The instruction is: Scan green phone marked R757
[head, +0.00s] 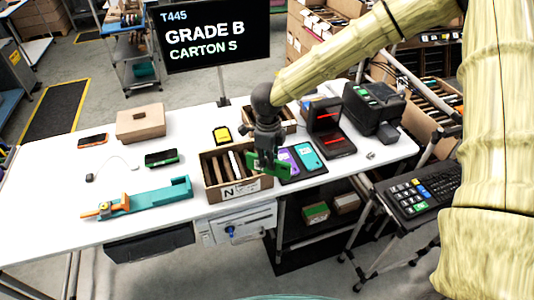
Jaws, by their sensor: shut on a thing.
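My gripper (268,152) is shut on a green phone (280,170), held above the table at the right end of the front carton (222,192), which is marked N. No marking on the held phone can be read. Another phone with a green edge (161,158) lies flat on the table to the left. A dark scanner-like stand (322,116) with red light lines is to the right of my gripper. The monitor (213,36) reads T445, GRADE B, CARTON S.
A purple phone (289,160) and a teal phone (308,157) lie on a dark pad just right of my gripper. A second carton (284,126) stands behind it.

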